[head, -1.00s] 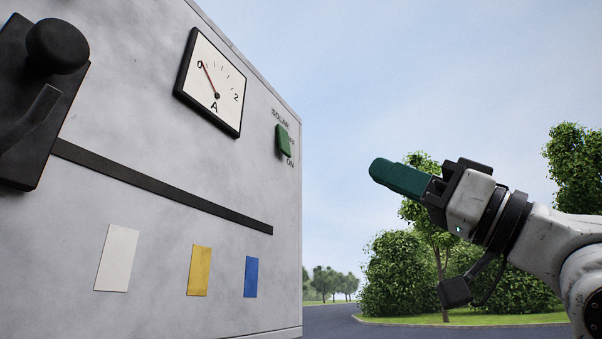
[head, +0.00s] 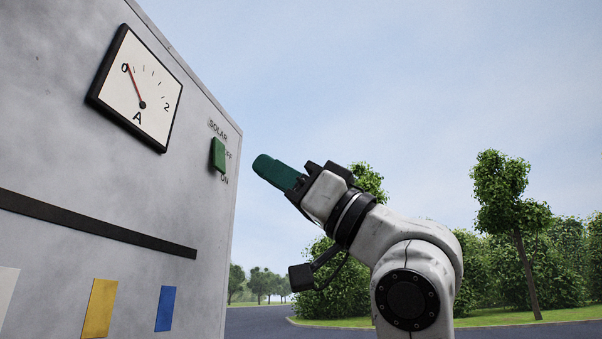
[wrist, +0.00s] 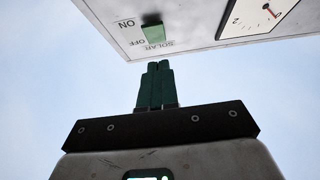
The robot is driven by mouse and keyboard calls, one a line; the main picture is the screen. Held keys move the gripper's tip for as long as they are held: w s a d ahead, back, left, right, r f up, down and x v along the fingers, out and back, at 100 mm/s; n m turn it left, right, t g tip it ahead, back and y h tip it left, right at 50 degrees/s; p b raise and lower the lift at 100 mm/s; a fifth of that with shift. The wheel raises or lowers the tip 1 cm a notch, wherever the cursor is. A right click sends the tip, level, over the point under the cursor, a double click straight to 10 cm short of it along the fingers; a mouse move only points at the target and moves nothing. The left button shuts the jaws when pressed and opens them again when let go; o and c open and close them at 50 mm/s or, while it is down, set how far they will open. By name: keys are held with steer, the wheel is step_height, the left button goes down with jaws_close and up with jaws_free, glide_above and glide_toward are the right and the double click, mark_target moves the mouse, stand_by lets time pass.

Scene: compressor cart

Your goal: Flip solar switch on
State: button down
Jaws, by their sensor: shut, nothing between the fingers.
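The solar switch (head: 217,155) is a small green rocker near the right edge of the grey panel, with SOLAR above it, OFF beside its upper part and ON below. It also shows upside down in the wrist view (wrist: 153,34). Its lever position is hard to tell; the ammeter needle rests at 0. My gripper (head: 262,166) has green fingers, shut and empty, pointing up and left toward the switch. A gap shows between the fingertips and the switch in the head view. In the wrist view the fingertips (wrist: 158,66) lie just below the switch, in line with it.
The square ammeter (head: 138,92) sits on the panel left of the switch. A dark strip (head: 95,222) runs below it, with yellow (head: 100,308) and blue (head: 166,308) labels lower down. Open air lies right of the panel; trees and a road are far behind.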

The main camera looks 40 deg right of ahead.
mark_target(220, 161)
steer(key=w+a+p, duration=0.1)
steer(key=w, duration=0.1)
steer(key=w+a, duration=0.2)
steer(key=shift+w+r+p, duration=0.1)
steer(key=shift+r+p, duration=0.05)
steer(key=shift+p, duration=0.2)
steer(key=shift+w+a+f+t+y+b, duration=0.45)
steer(key=shift+t+b, duration=0.25)
steer(key=shift+b, duration=0.4)
steer(key=shift+s+d+r+p, duration=0.15)
steer(key=shift+d+r+p, duration=0.15)
steer(key=shift+r, duration=0.1)
